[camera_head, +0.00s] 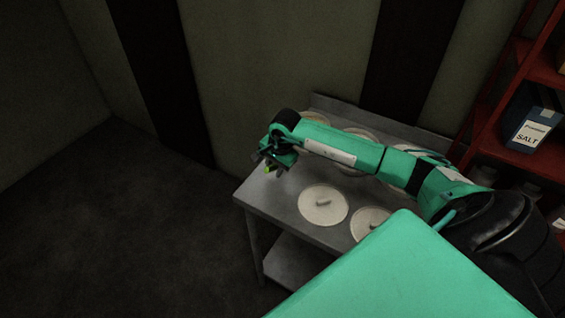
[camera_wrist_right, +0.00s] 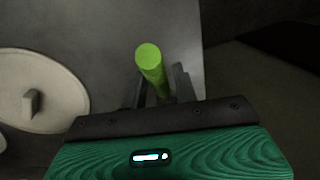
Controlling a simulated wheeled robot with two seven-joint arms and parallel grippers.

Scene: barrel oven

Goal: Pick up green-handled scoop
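The green-handled scoop shows as a bright green handle (camera_wrist_right: 152,65) in the right wrist view, and as a small green spot (camera_head: 267,169) in the head view. Its scoop end is not visible. My right gripper (camera_head: 270,160) is above the left end of the metal table. In the right wrist view, its fingers (camera_wrist_right: 161,86) sit close on both sides of the handle and look shut on it. My left gripper is not in view.
The grey metal table (camera_head: 277,203) holds several round pale lids, including one with a knob (camera_head: 322,205) near the front edge. A red shelf (camera_head: 490,140) with a salt box (camera_head: 532,132) stands at right. The floor at left is clear.

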